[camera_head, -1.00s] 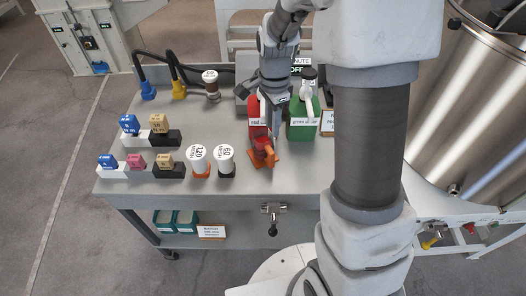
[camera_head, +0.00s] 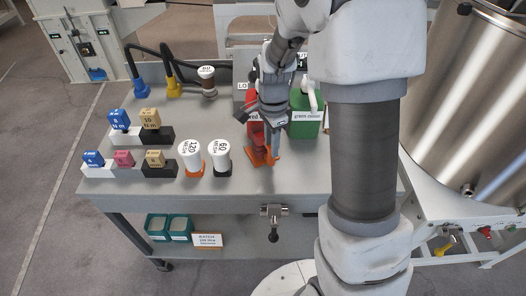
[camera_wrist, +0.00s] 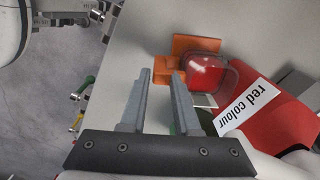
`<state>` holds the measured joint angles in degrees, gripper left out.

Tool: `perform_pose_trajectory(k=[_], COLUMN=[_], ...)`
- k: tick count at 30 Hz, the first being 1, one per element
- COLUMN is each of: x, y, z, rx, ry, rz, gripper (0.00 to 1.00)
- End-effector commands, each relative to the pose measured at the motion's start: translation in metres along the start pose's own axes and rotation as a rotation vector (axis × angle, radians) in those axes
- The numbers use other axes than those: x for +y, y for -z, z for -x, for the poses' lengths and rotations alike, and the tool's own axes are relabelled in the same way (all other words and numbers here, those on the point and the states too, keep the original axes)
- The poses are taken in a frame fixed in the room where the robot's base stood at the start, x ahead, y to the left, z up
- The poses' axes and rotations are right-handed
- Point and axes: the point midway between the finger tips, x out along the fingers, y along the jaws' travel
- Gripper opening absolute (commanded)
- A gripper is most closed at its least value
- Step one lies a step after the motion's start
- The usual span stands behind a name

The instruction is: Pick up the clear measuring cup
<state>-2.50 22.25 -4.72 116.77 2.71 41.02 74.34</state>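The clear measuring cup (camera_wrist: 208,76) looks red in the wrist view, and I cannot tell whether that is its contents or the red behind it. It is beside an orange stand (camera_wrist: 190,46). In the head view the cup (camera_head: 256,138) and the orange stand (camera_head: 258,160) are partly hidden by my gripper (camera_head: 275,154). In the wrist view my gripper (camera_wrist: 162,74) is open, with nothing between its two grey fingers. The right finger is close to the cup; I cannot tell whether they touch.
A red container labelled "red colour" (camera_wrist: 270,112) is close beside the cup. A green container (camera_head: 305,118) stands to its right. White-capped 120 (camera_head: 190,158) and 60 (camera_head: 222,158) bottles stand left.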

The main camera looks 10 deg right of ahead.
Motion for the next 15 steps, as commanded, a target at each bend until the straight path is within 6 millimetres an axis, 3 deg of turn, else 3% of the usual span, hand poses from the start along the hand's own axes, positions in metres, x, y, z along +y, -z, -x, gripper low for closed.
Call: perform_pose_trajectory(k=[1,7,15], x=[0.0,0.001,0.0], y=[0.0,0.0,0.0], z=[-0.012,-0.039,-0.044], rx=[0.0,-0.001,0.0], ry=[-0.001,-0.002,-0.001], rz=[0.0,0.0,0.0], gripper=[0.3,0.3,0.3])
